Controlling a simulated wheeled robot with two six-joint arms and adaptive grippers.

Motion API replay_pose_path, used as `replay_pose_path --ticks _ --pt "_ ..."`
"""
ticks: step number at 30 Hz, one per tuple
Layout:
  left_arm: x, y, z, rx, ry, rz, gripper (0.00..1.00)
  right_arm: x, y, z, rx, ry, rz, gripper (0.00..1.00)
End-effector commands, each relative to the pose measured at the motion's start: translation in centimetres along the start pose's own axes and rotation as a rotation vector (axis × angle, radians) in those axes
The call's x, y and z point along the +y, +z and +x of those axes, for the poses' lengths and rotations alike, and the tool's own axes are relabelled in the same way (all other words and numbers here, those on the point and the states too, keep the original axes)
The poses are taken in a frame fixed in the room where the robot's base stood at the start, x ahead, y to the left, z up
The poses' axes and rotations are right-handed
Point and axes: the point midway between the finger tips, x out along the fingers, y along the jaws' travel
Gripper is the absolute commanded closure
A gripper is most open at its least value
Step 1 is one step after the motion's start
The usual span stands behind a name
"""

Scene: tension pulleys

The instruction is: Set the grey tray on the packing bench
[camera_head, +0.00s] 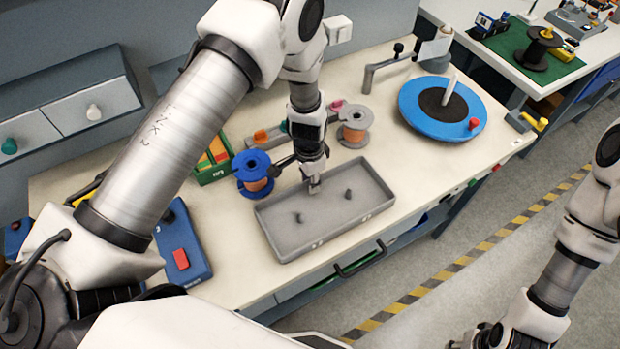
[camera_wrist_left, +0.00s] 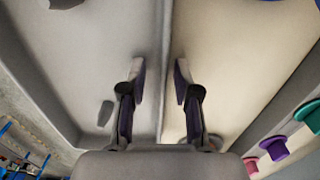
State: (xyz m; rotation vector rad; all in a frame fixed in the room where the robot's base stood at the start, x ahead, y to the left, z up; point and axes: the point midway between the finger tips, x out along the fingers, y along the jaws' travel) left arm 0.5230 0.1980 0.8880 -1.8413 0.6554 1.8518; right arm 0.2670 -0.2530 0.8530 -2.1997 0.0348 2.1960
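The grey tray (camera_head: 330,232) is a shallow open box lying flat on the near pale-topped bench (camera_head: 240,285). Two small dark posts stand inside it. My left gripper (camera_head: 314,187) points down at the tray's far long wall. In the left wrist view the tray wall (camera_wrist_left: 163,55) runs between the open fingers (camera_wrist_left: 161,85), one on the tray's inner side and one over the bench top, with a gap to the wall. My right gripper (camera_head: 485,336) is at the bottom edge, away from the bench; its fingers are not clear. Which bench is the packing bench I cannot tell.
Behind the tray are a blue spool (camera_head: 252,172), a grey spool (camera_head: 354,126) and a rail with coloured knobs (camera_head: 268,137). A blue turntable (camera_head: 465,115) stands to the right. Another bench with a green mat (camera_head: 510,45) is at the top right, across the floor.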

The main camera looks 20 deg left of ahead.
Motion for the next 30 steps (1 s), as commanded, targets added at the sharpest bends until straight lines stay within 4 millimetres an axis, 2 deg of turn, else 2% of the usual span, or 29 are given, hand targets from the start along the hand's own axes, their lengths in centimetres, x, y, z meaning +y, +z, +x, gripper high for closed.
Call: replay_pose_path --ticks 4,7,15,19,23,30 --pt "-0.1 -0.1 -0.6 0.001 -0.001 0.0 0.69 0.0 0.0 0.3 0.0 0.0 0.0 0.6" --pt "-0.1 -0.1 -2.0 0.003 -0.003 0.0 0.69 0.0 0.0 1.0 0.0 0.0 0.0 0.6" --pt "-0.1 -0.1 -8.8 0.004 -0.003 -0.001 0.69 0.0 0.0 3.3 0.0 0.0 0.0 0.6" --pt "-0.1 -0.1 -11.2 0.003 -0.003 0.001 0.69 0.0 0.0 3.7 0.0 0.0 0.0 0.6" --pt "0.0 0.0 -12.1 0.001 -0.001 0.0 0.69 0.0 0.0 3.7 0.0 0.0 0.0 0.6" --pt "0.0 0.0 -12.1 0.0 0.0 0.0 0.69 0.0 0.0 3.7 0.0 0.0 0.0 0.6"
